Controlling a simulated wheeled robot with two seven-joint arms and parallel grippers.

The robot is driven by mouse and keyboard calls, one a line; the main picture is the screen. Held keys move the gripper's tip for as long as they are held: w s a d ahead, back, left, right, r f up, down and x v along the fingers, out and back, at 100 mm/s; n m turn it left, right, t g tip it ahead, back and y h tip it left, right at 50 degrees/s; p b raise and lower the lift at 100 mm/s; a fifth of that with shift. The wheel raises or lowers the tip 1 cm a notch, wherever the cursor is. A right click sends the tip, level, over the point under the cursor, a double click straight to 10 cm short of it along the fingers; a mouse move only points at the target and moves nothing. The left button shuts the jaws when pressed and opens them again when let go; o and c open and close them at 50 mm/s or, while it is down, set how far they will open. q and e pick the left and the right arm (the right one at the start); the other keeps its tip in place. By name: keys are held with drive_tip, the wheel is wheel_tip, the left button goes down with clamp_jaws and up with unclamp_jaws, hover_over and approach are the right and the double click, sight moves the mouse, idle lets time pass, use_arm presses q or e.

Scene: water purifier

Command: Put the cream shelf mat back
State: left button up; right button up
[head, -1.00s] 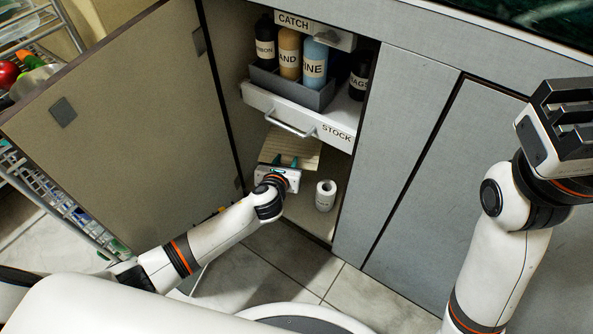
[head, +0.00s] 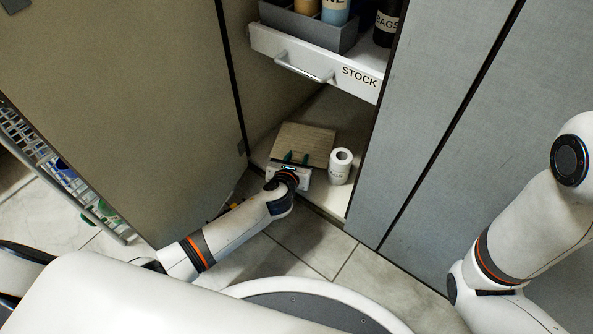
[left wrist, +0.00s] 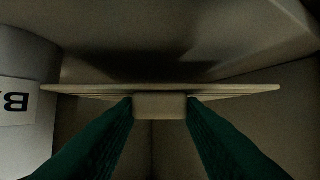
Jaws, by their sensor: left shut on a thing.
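The cream shelf mat (head: 305,143) is a thin, ribbed, flat sheet inside the open cabinet, low over its floor. My left gripper (head: 296,158) is shut on the tab at the mat's near edge. In the left wrist view the mat (left wrist: 220,90) shows nearly edge-on, and the green fingers of my left gripper (left wrist: 160,106) pinch its tab from both sides. A dark shadow lies behind the mat there. I cannot tell whether the mat touches the cabinet floor. My right gripper is out of view; only its arm shows at the right.
A white labelled roll (head: 340,168) stands on the cabinet floor just right of the mat. The STOCK drawer (head: 318,62) hangs above with a grey bottle tray (head: 308,29). The open door (head: 130,100) bounds the left side, and a wire rack (head: 50,165) stands beyond it.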

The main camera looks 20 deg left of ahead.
use_arm(q)
wheel_tip(320, 180, down, 4)
drive_tip(key=b, duration=0.2)
drive_tip(key=shift+r+b, duration=0.15)
drive_tip(key=shift+b, duration=0.2)
drive_tip(key=shift+r, duration=0.2)
drive_tip(key=shift+f, duration=0.15)
drive_tip(key=o, duration=1)
drive_tip(key=shift+s+r+p, duration=0.2)
drive_tip(key=shift+r+p, duration=0.1)
drive_tip(key=shift+p, duration=0.1)
drive_tip(key=p+v, duration=0.7)
drive_tip(key=v, duration=0.4)
drive_tip(key=shift+s, duration=0.3)
